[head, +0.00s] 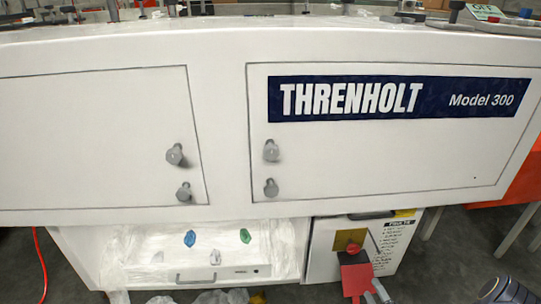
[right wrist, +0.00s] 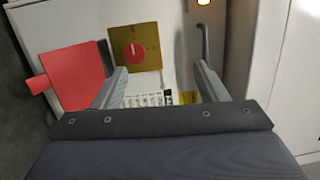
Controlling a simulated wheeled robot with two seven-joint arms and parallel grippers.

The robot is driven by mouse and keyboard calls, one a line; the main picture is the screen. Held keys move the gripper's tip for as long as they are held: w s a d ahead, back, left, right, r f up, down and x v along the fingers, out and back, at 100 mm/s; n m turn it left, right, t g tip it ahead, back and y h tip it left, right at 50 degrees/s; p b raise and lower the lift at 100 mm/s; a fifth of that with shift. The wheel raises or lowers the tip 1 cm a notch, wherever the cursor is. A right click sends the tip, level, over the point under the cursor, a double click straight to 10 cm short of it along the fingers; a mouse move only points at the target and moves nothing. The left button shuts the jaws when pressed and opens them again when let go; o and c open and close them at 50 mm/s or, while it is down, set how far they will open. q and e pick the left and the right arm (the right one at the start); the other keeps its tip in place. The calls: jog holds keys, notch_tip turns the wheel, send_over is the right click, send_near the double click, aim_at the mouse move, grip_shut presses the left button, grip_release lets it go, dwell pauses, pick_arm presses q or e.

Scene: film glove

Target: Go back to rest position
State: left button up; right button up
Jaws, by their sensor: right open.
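My right gripper (right wrist: 160,70) is open and empty in the right wrist view, its two grey fingers spread apart. It faces a white cabinet front with a yellow square plate (right wrist: 135,48) that carries a round red dial. A red panel (right wrist: 75,72) lies to the left of the left finger. In the head view, the yellow plate (head: 350,239) and the red panel (head: 356,276) show at the lower right, with a grey finger-like part beside the panel at the bottom edge. My left gripper is not in view.
A large white machine (head: 225,120) labelled THRENHOLT Model 300 spans the head view. Below it, an open-fronted white bay (head: 140,245) holds small blue and green items. A red cable (head: 40,260) runs down at the left. Orange panelling (head: 525,180) stands at the right.

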jog(key=w+a+r+n+g+y, duration=0.1)
jog(key=a+r+n+g+y, duration=0.2)
jog(key=r, duration=0.4)
jog(key=a+r+n+g+y, duration=0.1)
jog(key=a+r+n+y, duration=0.15)
jog(key=r+y, duration=0.35)
jog(key=s+a+r+n+g+y, duration=0.1)
jog(key=s+a+r+n+g, duration=0.25)
jog(key=r, duration=0.25)
jog(key=s+a+r+n+g+y, duration=0.1)
jog(key=s+a+r+n+g, duration=0.1)
jog(key=s+a+r+g, duration=0.3)
jog(key=s+a+r+n+g+h, duration=0.1)
jog(key=s+r+n+g+h, duration=0.15)
jog(key=s, duration=0.35)
jog(key=s+a+r+n+g+h, duration=0.1)
jog(key=s+r+h, duration=0.25)
jog(key=s, duration=0.25)
jog(key=s+d+t+h, duration=0.4)
jog(key=d+h, duration=0.1)
jog(key=h, duration=0.1)
notch_tip(320, 180, up, 24)
jog(key=p, duration=2.4)
jog(key=shift+g, duration=0.3)
jog(key=shift+s+m, duration=0.1)
jog(key=shift+m, duration=0.15)
